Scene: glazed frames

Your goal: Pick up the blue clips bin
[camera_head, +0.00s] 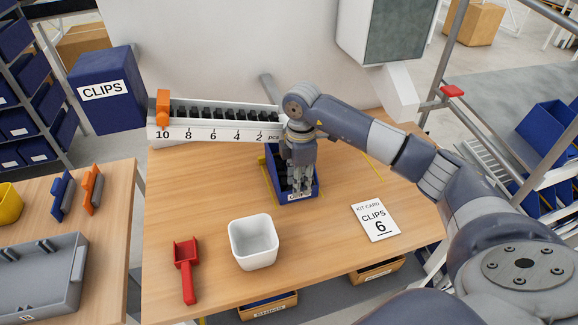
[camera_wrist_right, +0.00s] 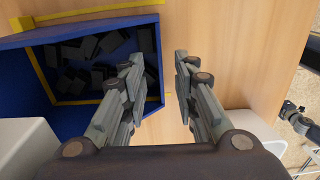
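The blue clips bin (camera_head: 285,197) stands on the wooden table, with a white label on its front. In the right wrist view the bin (camera_wrist_right: 25,75) has dark clips inside and yellow strips along the table around it. My right gripper (camera_head: 299,188) points down at the bin and hides part of it in the head view. In the right wrist view the right gripper (camera_wrist_right: 160,60) is open, with one finger over the bin's inside and the other beyond its wall. Whether the fingers touch the wall cannot be told. My left gripper is not seen.
A numbered rail (camera_head: 215,131) holding dark clips lies behind the bin, beside a large blue CLIPS box (camera_head: 105,95). A white cup (camera_head: 253,243), a red scoop (camera_head: 187,268) and a kit card reading CLIPS 6 (camera_head: 375,222) lie nearer the front.

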